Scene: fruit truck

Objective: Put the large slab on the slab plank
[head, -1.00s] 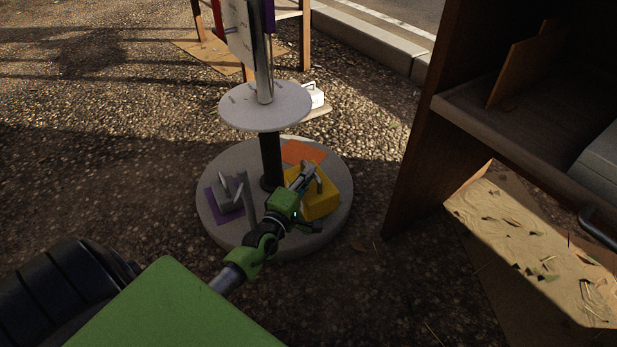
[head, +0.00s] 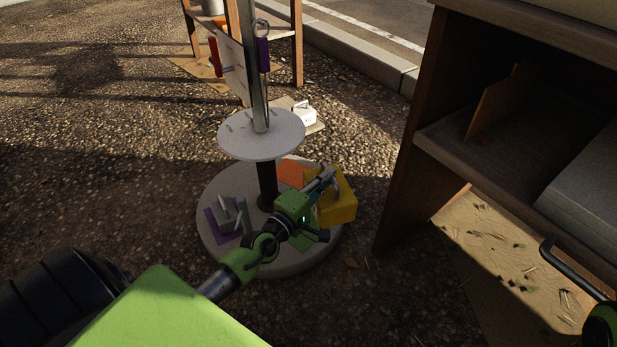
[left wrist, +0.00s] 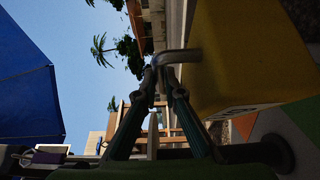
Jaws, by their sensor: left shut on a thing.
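A yellow block with a grey handle (head: 337,205), which I take to be the large slab, is at the right side of the round grey stand base (head: 215,180). It overlaps the base's right edge in the head view; I cannot tell whether it is clear of the base. My left gripper (head: 327,178) is shut on its handle. In the left wrist view the bent grey handle (left wrist: 176,57) is between the fingertips, with the yellow block to its right. A plank (head: 312,127) with a white handled block (head: 304,113) lies on the ground behind the stand; I cannot tell if it is the slab plank.
A grey handled block (head: 228,214) stands on a purple patch of the base. An orange patch (head: 292,172) lies farther back. The pole carries a round grey shelf (head: 262,146). A wooden cabinet (head: 405,150) stands at the right, and open gravel lies to the left.

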